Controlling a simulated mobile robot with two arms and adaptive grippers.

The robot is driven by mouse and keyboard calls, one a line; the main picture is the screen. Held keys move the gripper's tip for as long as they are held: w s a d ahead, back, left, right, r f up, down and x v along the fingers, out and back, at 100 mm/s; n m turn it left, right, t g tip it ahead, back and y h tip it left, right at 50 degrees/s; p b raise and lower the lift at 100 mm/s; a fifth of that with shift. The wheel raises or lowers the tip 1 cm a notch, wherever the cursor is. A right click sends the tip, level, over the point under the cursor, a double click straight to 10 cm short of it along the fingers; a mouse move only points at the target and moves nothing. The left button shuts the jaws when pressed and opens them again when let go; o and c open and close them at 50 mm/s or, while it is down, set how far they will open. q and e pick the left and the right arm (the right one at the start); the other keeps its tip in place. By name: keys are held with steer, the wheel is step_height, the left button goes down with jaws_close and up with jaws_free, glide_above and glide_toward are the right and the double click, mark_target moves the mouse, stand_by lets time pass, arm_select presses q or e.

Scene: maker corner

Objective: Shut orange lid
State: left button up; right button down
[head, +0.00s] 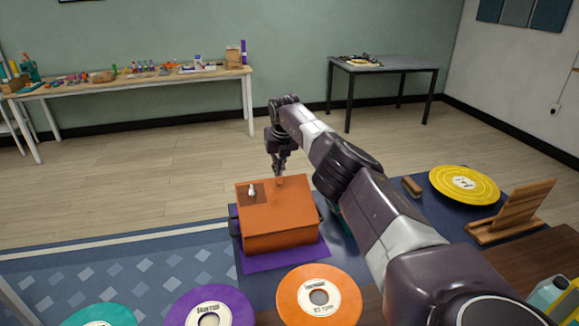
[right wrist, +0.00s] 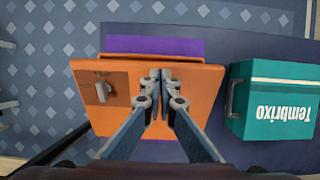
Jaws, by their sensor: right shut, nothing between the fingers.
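The orange box (head: 280,230) stands on a purple mat (head: 290,259) on the table. Its orange top face (head: 285,193) carries a darker brown patch with a small pale grey fitting (head: 252,190). The box also shows from above in the right wrist view (right wrist: 200,100), with the grey fitting (right wrist: 102,91) at its left. I cannot tell whether the lid is fully down. My right gripper (head: 280,173) is at the far edge of the box top, fingers together and empty; in the right wrist view its fingertips (right wrist: 160,75) overlap the orange surface. My left gripper is not in view.
A teal box marked Tembrixo (right wrist: 280,100) stands close beside the orange box. An orange disc (head: 296,290), a purple disc (head: 185,312) and a yellow disc (head: 445,177) lie around. A wooden stand (head: 510,215) is at right. Open floor lies beyond.

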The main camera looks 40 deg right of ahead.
steer(key=v, duration=1.1)
steer(key=t, duration=0.1)
glide_toward(280, 181)
steer(key=shift+h, duration=0.3)
steer(key=p+x, duration=0.1)
steer(key=x, duration=0.1)
steer(key=p+x, duration=0.1)
steer(key=x, duration=0.1)
steer(key=p+x, duration=0.1)
steer(key=x, duration=0.2)
steer(key=shift+a+f, duration=0.15)
steer(key=shift+a, duration=0.1)
steer(key=shift+w+f, duration=0.1)
